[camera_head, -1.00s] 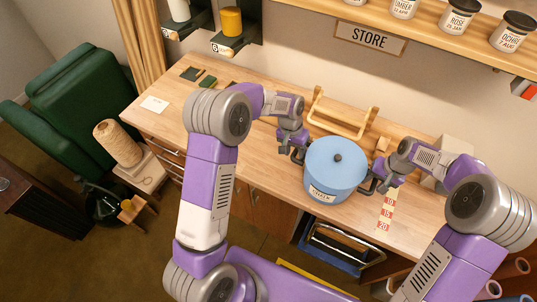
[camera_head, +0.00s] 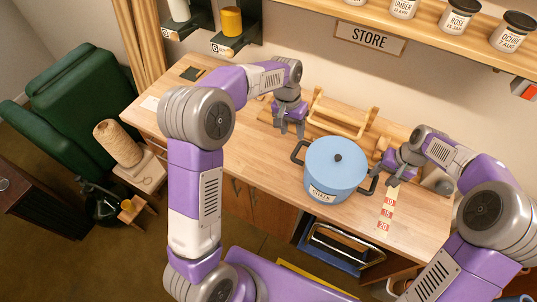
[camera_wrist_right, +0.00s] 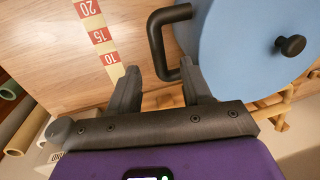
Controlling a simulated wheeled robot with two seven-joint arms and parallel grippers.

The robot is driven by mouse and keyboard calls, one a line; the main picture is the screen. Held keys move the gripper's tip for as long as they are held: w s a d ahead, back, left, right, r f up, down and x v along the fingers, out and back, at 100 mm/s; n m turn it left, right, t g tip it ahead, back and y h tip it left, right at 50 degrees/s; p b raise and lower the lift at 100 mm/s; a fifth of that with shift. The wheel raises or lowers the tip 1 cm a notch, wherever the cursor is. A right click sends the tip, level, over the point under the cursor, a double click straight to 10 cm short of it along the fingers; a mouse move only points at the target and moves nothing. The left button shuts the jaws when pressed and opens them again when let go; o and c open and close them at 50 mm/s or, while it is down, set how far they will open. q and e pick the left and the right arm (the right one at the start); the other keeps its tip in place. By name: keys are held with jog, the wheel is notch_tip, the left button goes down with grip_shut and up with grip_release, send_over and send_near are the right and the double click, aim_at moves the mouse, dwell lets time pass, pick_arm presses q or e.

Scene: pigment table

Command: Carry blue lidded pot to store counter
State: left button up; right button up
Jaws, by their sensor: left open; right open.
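The blue lidded pot (camera_head: 335,170) stands upright on the wooden counter (camera_head: 240,163) below the STORE sign (camera_head: 369,38). It has a black lid knob, two dark side handles and a paper label on its front. My left gripper (camera_head: 290,130) is open and empty, above and left of the pot, apart from its left handle. My right gripper (camera_head: 386,180) is open beside the pot's right handle. In the right wrist view the dark handle (camera_wrist_right: 157,40) lies just beyond the open fingers (camera_wrist_right: 160,88), close to the right-hand one. The pot's lid shows at upper right there.
A wooden rack (camera_head: 340,113) stands behind the pot. A shelf of jars (camera_head: 458,16) hangs above. A green chair (camera_head: 75,100) and a twine spool (camera_head: 117,143) are at left. The counter's left part is mostly clear.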

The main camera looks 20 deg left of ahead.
notch_tip(320, 180, up, 7)
jog(key=d, duration=0.1)
jog(key=shift+f, duration=0.2)
jog(key=shift+s+d, duration=0.1)
dwell(0.4)
